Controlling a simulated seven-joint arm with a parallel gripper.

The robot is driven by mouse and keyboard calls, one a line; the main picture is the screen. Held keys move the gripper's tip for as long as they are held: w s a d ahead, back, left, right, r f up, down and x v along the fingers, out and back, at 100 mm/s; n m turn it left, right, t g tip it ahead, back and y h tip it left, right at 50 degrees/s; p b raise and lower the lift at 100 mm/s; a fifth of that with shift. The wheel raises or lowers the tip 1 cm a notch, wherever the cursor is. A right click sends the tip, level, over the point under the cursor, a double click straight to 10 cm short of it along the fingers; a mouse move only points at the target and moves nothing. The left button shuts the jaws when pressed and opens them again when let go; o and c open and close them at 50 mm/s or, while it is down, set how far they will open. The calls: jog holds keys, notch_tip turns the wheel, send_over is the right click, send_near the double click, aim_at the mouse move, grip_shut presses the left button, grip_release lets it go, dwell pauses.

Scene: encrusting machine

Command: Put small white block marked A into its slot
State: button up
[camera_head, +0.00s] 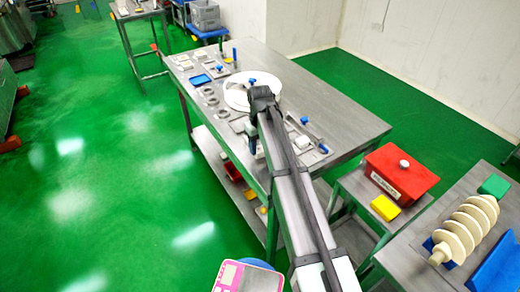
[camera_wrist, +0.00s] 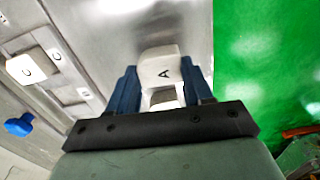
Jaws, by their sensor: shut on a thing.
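Whether the block touches the metal, I cannot tell. Left of it is a white block marked C (camera_wrist: 26,68) on a metal plate. A smaller light rectangular piece or recess (camera_wrist: 68,96) lies between them; I cannot tell which. I cannot make out A's slot. In the head view my arm mostly hides the gripper and the block.
In the head view, the metal table (camera_head: 335,112) carries a white disc (camera_head: 236,97), a blue tray (camera_head: 201,80) and several metal rings. A blue knob (camera_wrist: 19,125) shows in the wrist view. A red box (camera_head: 402,174) stands on a lower table; the table's right part is clear.

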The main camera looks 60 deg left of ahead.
jog(key=r, duration=0.5)
jog(key=w+r, duration=0.1)
jog(key=r, duration=0.2)
jog(key=shift+d+r, duration=0.1)
jog(key=shift+d, duration=0.05)
jog(key=w+a+f, duration=0.1)
jog(key=w+a, duration=0.3)
jog(key=w, duration=0.3)
jog(key=w+a+f, duration=0.1)
jog(key=w+a, duration=0.4)
jog(key=w, duration=0.3)
jog(key=shift+w+f+n, duration=0.15)
jog(key=shift+n, duration=0.15)
jog(key=shift+a+f, duration=0.1)
jog(key=shift+f, duration=2.05)
jog(key=shift+f, duration=1.15)
